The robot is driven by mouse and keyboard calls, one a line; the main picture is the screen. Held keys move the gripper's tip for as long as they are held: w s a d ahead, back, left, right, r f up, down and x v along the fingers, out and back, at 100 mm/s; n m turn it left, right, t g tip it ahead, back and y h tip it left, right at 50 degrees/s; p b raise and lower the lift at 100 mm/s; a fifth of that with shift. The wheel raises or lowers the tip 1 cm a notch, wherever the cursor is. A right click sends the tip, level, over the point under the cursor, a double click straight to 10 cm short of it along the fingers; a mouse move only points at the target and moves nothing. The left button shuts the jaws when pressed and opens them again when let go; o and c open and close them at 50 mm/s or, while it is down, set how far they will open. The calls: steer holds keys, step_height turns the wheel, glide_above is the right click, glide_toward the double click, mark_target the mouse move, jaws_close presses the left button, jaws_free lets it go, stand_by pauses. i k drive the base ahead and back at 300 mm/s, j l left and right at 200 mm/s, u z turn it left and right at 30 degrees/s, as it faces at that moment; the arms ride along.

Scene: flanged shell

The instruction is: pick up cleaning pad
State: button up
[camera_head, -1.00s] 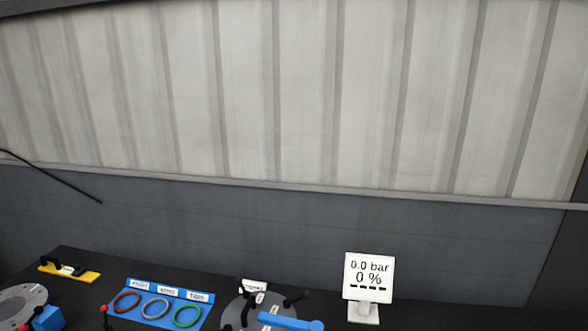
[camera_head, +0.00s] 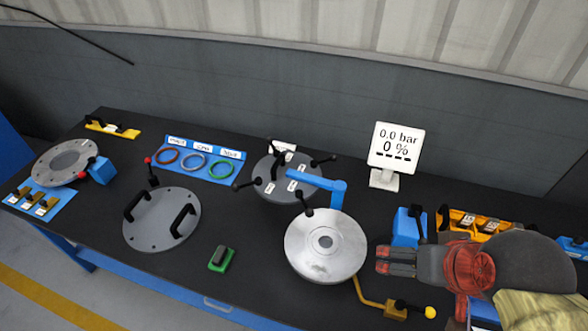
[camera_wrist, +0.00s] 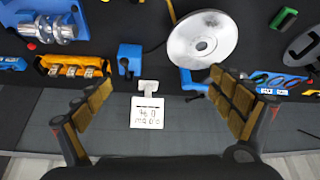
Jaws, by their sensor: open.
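The likely cleaning pad (camera_head: 221,258) is a small green block with a dark grip on top. It lies on the black bench near the front edge, left of the silver round flange. It also shows as a green piece (camera_wrist: 284,18) at the upper right of the wrist view. My gripper (camera_head: 381,261) is at the right of the head view, above the bench and right of the silver flange, well apart from the pad. In the wrist view its padded fingers (camera_wrist: 158,88) are spread wide with nothing between them.
The silver flange (camera_head: 325,262) with a blue arm stands between my gripper and the pad. A grey lid with black handles (camera_head: 162,220) lies left of the pad. A gauge display (camera_head: 394,148) and an orange bin (camera_head: 482,224) stand behind. Bare bench surrounds the pad.

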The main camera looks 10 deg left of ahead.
mark_target(223, 255)
steer(key=u, duration=1.6)
